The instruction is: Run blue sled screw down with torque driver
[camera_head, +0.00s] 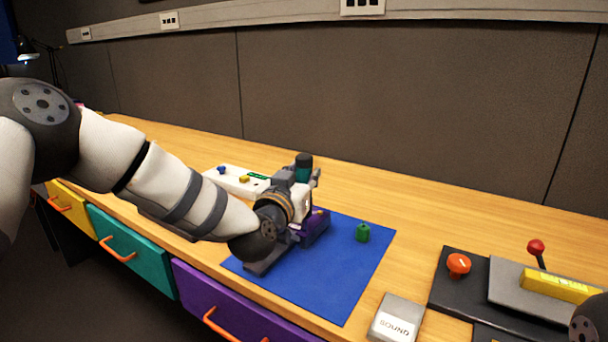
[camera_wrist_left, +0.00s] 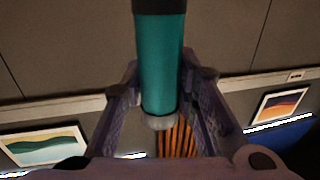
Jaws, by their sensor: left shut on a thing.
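My left gripper (camera_head: 303,178) is shut on the torque driver (camera_head: 304,161), a teal cylinder with a dark end, held over the blue mat. In the left wrist view the driver (camera_wrist_left: 162,65) stands between the two fingers, with a pale rounded part at its lower end. A white board (camera_head: 228,184) lies behind the gripper, with a small blue piece (camera_head: 221,169), a yellow piece (camera_head: 243,180) and a green strip (camera_head: 258,176) on it. I cannot tell whether the blue piece is the sled or its screw.
A grey labelled box (camera_head: 397,319) and a black panel (camera_head: 455,292) with red controls stand at right. The back right tabletop is clear.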

